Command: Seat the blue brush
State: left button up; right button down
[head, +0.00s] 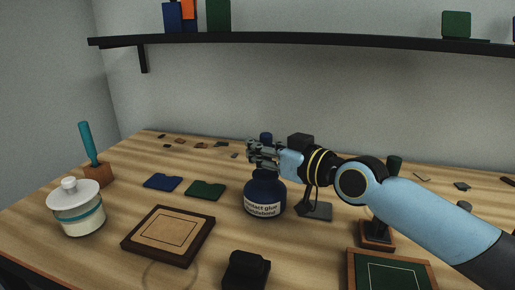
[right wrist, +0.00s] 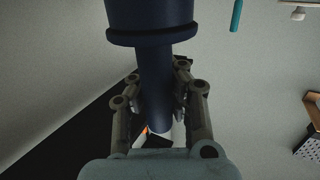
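The blue brush (head: 266,137) stands upright at the dark blue glue pot (head: 265,187), its handle top showing above my right gripper (head: 257,153). My right gripper's fingers are closed around the handle from the right. In the right wrist view the blue brush (right wrist: 156,85) runs between the fingertips (right wrist: 158,100), with a wider dark blue collar at the top of the picture. The gripper hides the lower handle in the head view, so I cannot tell how deep the brush sits in the pot. My left gripper is not in view.
A white lidded pot (head: 76,208) and a teal-handled brush in a wooden block (head: 97,173) stand at left. A framed wooden board (head: 169,235), blue card (head: 163,182), green card (head: 205,190) and black block (head: 246,269) lie nearby. A black stand (head: 315,211) is close right of the glue pot.

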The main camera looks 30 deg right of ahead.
dwell(0.3)
jog(key=c, duration=1.4)
grip_release()
jog(key=shift+f, duration=0.1)
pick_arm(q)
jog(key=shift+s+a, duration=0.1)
